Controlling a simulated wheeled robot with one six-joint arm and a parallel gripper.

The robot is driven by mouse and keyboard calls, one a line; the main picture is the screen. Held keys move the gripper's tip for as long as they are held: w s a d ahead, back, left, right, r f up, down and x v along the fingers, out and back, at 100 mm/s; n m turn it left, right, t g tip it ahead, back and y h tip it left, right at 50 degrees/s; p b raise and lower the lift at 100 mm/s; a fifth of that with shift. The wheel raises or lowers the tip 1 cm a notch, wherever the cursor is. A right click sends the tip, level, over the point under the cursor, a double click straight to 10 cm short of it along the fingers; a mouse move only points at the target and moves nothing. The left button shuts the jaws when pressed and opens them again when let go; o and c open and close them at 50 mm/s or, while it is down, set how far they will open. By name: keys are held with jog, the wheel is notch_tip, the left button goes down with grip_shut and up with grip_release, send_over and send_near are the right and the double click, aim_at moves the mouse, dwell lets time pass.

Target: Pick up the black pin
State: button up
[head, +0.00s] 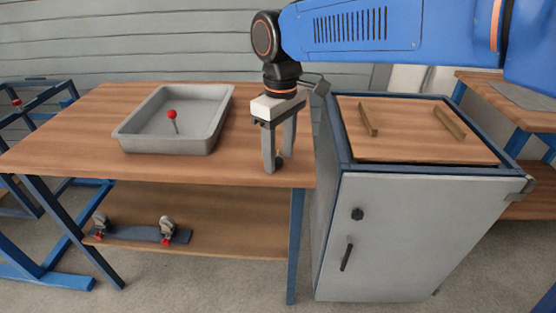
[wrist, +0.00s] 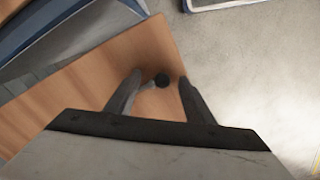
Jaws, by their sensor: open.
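The black pin shows a round black head (wrist: 162,80) in the wrist view, on the wooden table top near its corner. A short pale shaft seems to run from the head toward the left finger. My gripper (wrist: 158,79) is open, with the head between its two fingertips in that view, a little nearer the right one. In the head view my gripper (head: 278,164) points down over the right end of the table, and a small dark part of the pin (head: 281,159) shows between the fingers; the rest is hidden. I cannot tell whether either finger touches it.
A grey tray (head: 124,136) on the table (head: 60,150) holds a red-headed pin (head: 172,115). A grey cabinet (head: 400,240) with a wooden top and two wooden strips stands close to the right. The table between tray and gripper is clear.

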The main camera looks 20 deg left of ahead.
jog(key=shift+f, duration=0.1)
jog(key=c, duration=1.1)
